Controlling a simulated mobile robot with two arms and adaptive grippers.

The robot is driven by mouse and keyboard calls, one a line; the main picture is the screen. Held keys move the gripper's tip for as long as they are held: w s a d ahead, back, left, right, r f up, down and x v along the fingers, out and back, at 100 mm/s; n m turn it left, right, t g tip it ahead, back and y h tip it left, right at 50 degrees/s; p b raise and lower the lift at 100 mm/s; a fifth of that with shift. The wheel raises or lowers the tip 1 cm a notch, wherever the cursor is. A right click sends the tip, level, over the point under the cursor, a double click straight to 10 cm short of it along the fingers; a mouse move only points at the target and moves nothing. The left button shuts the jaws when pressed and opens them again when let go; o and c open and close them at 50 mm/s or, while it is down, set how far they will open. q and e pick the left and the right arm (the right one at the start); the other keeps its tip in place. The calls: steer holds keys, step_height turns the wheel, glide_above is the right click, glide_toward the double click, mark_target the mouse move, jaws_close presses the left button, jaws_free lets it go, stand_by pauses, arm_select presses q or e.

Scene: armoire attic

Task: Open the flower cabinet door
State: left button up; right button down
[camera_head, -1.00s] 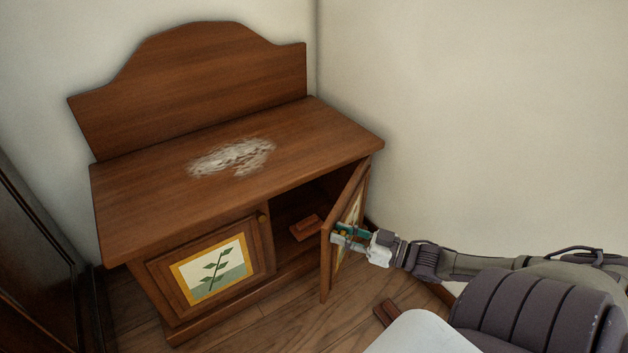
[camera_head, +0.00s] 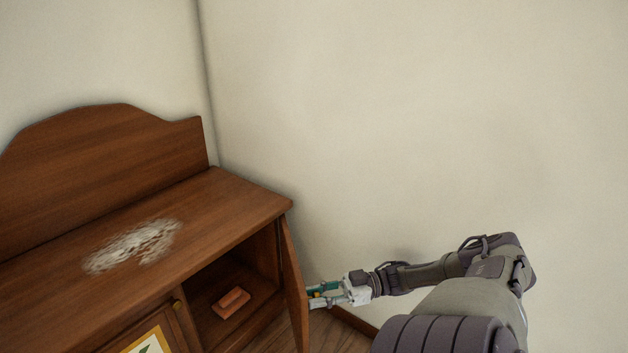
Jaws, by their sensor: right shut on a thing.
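The right door (camera_head: 295,283) of the wooden cabinet (camera_head: 232,199) stands wide open, seen nearly edge-on. My right gripper (camera_head: 318,295) is at the outer face of this door, shut on its knob, which is mostly hidden between the fingers. The picture on the open door's face is turned out of sight. The left door (camera_head: 155,337) is shut. My left gripper is not in view.
A reddish-brown block (camera_head: 231,303) lies inside the open compartment. A whitish worn patch (camera_head: 135,245) marks the cabinet top. The wall (camera_head: 400,130) stands close behind and right of the open door. Some wooden floor (camera_head: 335,335) shows below my right gripper.

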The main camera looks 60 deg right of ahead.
steer(key=c, duration=1)
jaws_free()
steer(key=shift+o, duration=0.2)
steer(key=shift+s+r, duration=0.15)
steer(key=shift+r, duration=1.95)
steer(key=shift+a+r, duration=0.1)
steer(key=shift+r, duration=2.75)
